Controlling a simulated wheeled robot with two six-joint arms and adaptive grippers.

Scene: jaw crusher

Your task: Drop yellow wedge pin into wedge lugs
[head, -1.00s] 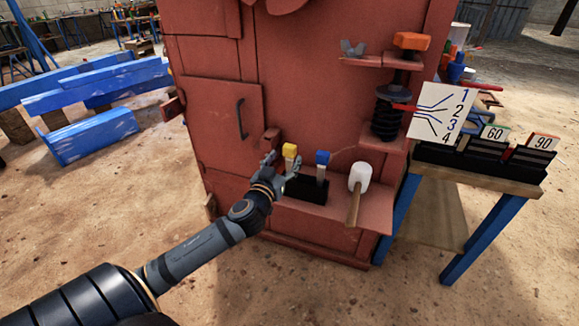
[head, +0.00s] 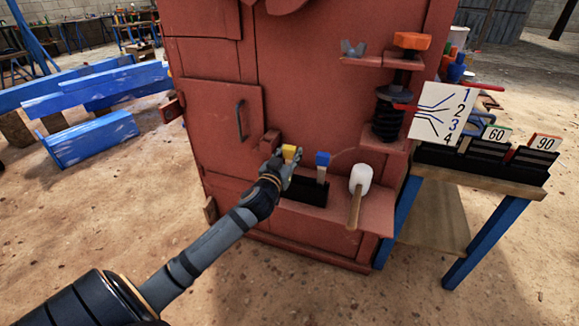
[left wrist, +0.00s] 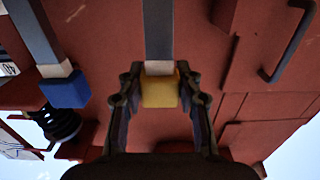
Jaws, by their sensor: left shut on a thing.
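The yellow wedge pin has a yellow block head (head: 292,152) and a grey shank. It stands in a black holder (head: 314,192) on the red machine's ledge. In the left wrist view, the yellow head (left wrist: 160,91) is between the two fingers, with the grey shank (left wrist: 158,30) running away from them. My left gripper (head: 286,160) is shut on that head. A blue-headed pin (head: 322,160) stands in the same holder to the right; its head also shows in the left wrist view (left wrist: 65,89). I cannot clearly pick out the wedge lugs. My right gripper is not in view.
A red block (head: 270,141) juts from the machine just left of the yellow head. A spring assembly (head: 390,112) and numbered card (head: 442,112) are at the right, beside a side table (head: 470,178).

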